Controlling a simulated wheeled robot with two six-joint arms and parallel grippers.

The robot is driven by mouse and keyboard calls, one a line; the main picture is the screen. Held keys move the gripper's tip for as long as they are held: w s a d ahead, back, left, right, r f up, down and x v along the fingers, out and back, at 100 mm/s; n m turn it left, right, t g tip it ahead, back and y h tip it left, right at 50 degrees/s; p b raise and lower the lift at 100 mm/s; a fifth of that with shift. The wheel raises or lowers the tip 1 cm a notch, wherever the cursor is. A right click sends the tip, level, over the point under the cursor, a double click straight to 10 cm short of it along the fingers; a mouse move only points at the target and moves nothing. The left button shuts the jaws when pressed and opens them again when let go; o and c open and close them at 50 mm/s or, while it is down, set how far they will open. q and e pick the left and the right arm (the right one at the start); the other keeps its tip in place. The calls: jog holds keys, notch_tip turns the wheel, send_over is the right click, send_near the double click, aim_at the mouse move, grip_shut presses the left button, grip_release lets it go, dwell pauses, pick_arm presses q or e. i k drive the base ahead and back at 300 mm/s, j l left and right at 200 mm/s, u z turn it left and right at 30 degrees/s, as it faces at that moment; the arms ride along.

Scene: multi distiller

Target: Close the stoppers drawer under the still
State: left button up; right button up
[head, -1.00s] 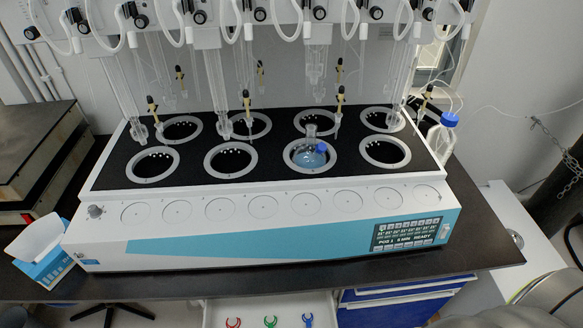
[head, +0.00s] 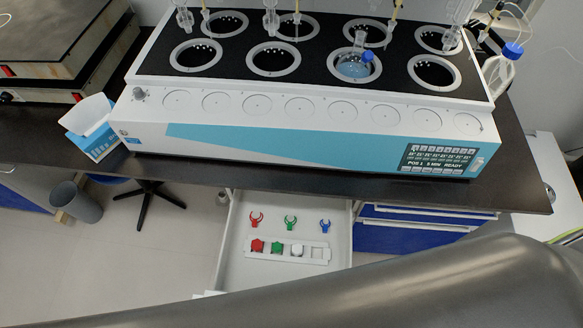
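The stoppers drawer (head: 240,245) is pulled out under the bench below the still (head: 310,130). Inside it lie red (head: 256,218), green (head: 291,222) and blue (head: 325,224) clips. A white holder (head: 318,254) in front of them carries red, green and white stoppers and one empty slot. The drawer's front is partly hidden by a large grey arm link of mine across the bottom of the picture. Neither gripper shows in the head view.
The dark bench (head: 520,185) edge runs above the drawer. Blue drawers (head: 400,238) stand to its right, seemingly shut. A grey bin (head: 76,203) and a stool base (head: 150,195) are on the floor to the left. A blue and white box (head: 92,140) sits on the bench.

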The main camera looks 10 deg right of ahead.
aim_at(239, 268)
jog(key=k+l+z, duration=0.1)
jog(key=k, duration=0.95)
